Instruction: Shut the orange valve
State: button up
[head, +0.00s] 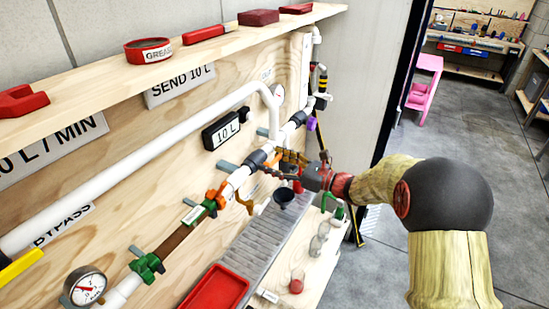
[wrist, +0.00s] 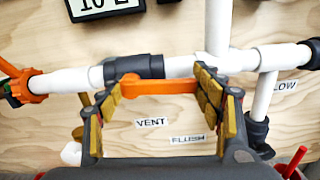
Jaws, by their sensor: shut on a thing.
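The orange valve's handle (wrist: 160,87) lies between the two finger pads of my gripper (wrist: 163,92) in the wrist view. It runs nearly level, roughly along the white pipe behind it. The left finger is at its left end by a dark pipe fitting (wrist: 134,67), and the right finger is at its right end. My gripper is shut on the handle. In the head view my gripper (head: 285,165) reaches in from the right to the pipe on the wooden panel. There its fingers and wrist hide most of the handle.
A "10 L" display (head: 226,129) sits above the pipe. Below are a grey grated tray (head: 260,235), a dark funnel (head: 283,197) and a red tray (head: 215,290). An orange fitting (wrist: 18,85) is left along the pipe. Open floor lies at the right.

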jog(key=m+p, duration=0.2)
jog(key=p, duration=0.1)
jog(key=m+p, duration=0.2)
jog(key=p, duration=0.2)
jog(key=shift+s+a+f, duration=0.1)
jog(key=shift+f, duration=0.25)
jog(key=m+p, duration=0.1)
jog(key=p, duration=0.1)
jog(key=f+m+p, duration=0.1)
jog(key=m+p, duration=0.2)
jog(key=p, duration=0.1)
jog(key=shift+s+a+f+m, duration=0.15)
jog(key=shift+s+a+m, duration=0.05)
jog(key=shift+s+m, duration=0.15)
jog(key=shift+s+a+f+m+p, duration=0.2)
jog(key=shift+s+f+m+p, duration=0.1)
jog(key=shift+m+p, duration=1.15)
jog(key=shift+s+a+f+m+p, duration=0.25)
jog(key=shift+s+m+p, duration=0.1)
jog(key=shift+m+p, duration=1.05)
jog(key=shift+s+a+f+m+p, duration=0.2)
jog(key=shift+s+m+p, duration=0.1)
jog(key=shift+m+p, duration=1.15)
jog(key=o, duration=1.7)
jog(key=v, duration=1.2)
jog(key=shift+f, duration=0.1)
